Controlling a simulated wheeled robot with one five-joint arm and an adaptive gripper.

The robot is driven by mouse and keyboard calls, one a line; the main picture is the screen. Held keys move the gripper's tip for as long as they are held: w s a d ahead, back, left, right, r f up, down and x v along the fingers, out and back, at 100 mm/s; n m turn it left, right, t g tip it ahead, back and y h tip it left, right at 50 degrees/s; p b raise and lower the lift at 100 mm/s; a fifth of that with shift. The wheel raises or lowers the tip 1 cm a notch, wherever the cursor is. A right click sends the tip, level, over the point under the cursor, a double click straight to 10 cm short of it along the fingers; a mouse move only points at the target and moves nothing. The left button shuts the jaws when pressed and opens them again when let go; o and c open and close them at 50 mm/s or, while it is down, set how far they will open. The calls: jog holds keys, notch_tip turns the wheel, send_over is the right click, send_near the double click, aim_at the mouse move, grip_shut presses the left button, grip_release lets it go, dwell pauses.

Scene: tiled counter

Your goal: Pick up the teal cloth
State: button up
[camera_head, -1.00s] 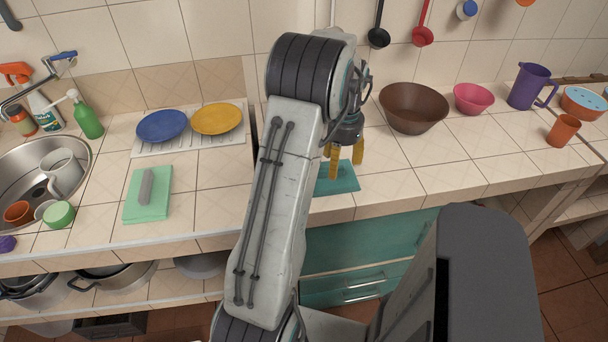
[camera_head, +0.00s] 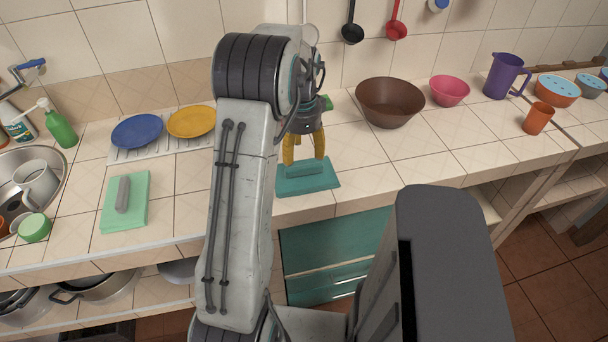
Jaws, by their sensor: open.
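The teal cloth (camera_head: 326,181) lies flat on the tiled counter near its front edge, with a raised teal ridge or fold across its middle. My gripper (camera_head: 304,162) points down over the cloth with its two yellow fingers spread. The fingertips appear on either side of the ridge, just above or at the cloth; I cannot tell whether they touch it. Nothing is held between them. My arm covers the counter left of the cloth.
A light green cloth (camera_head: 138,210) with a grey object lies at left, below blue (camera_head: 137,131) and yellow (camera_head: 191,121) plates. A brown bowl (camera_head: 390,103) and pink bowl (camera_head: 450,91) stand behind and to the right. Counter right of the teal cloth is clear.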

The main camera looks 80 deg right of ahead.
aim_at(305, 168)
jog(key=shift+s+d+f+p, duration=0.1)
jog(key=shift+f+p, duration=0.1)
jog(key=shift+f, duration=1)
jog(key=shift+s+f+p, duration=0.15)
jog(key=shift+f+p, duration=0.1)
jog(key=shift+f, duration=1)
jog(key=shift+s+d+f+p, duration=0.1)
jog(key=shift+f+p, duration=0.1)
jog(key=shift+f, duration=1)
grip_shut()
